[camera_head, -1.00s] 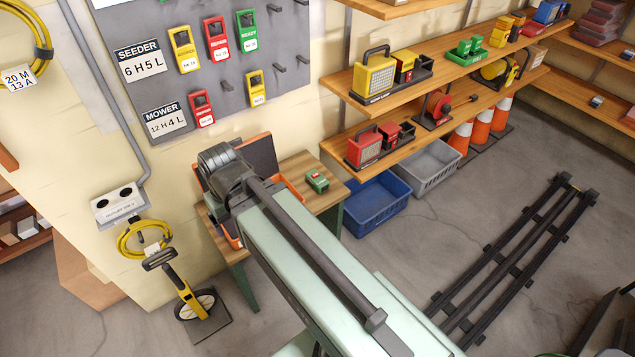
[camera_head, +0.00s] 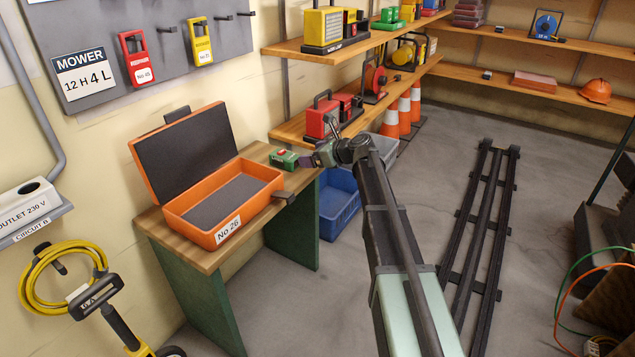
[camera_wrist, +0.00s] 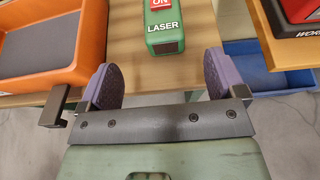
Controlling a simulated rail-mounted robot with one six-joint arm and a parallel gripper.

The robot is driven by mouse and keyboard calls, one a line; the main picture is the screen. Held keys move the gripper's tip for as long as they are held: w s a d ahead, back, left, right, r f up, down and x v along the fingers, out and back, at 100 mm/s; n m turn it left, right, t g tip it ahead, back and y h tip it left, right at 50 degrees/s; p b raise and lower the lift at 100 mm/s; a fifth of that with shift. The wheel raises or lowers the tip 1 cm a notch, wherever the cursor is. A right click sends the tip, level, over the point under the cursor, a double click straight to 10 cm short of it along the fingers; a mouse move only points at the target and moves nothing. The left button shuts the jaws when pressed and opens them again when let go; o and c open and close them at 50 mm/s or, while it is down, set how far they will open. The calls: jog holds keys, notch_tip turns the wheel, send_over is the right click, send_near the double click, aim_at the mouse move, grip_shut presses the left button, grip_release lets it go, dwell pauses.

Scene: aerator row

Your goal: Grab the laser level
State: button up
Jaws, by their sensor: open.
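The laser level is a small green box with a red ON label and the word LASER in the wrist view (camera_wrist: 164,30). It stands on the wooden table and also shows in the head view (camera_head: 284,159), beside the orange case. My gripper (camera_wrist: 160,85) is open, with a purple-grey pad on each finger. In the wrist view the laser level lies just ahead of the fingertips, roughly centred between them and not gripped. In the head view my gripper (camera_head: 312,157) is at the table's right end, close to the laser level.
An open, empty orange case (camera_head: 215,232) marked No 26 takes up the table's left part. A shelf (camera_head: 290,128) with red devices is behind and right of my gripper. A blue bin (camera_head: 338,205) stands on the floor beside the table (camera_head: 200,255).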

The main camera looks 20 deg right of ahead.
aim_at(288, 155)
jog(key=b+x, duration=0.1)
jog(key=x, duration=0.4)
jog(key=shift+w+d+f+b, duration=0.1)
jog(key=shift+d+b, duration=0.05)
jog(key=shift+b, duration=0.25)
jog(key=shift+w+a, duration=0.25)
jog(key=shift+a, duration=0.1)
jog(key=b+x, duration=0.1)
jog(key=x, duration=0.4)
jog(key=shift+w+b, duration=0.15)
jog(key=shift+b, duration=0.25)
jog(key=shift+c, duration=0.4)
jog(key=c, duration=1.4)
jog(key=shift+o, duration=0.2)
notch_tip(288, 155, up, 20)
jog(key=p, duration=2)
jog(key=shift+r, duration=0.25)
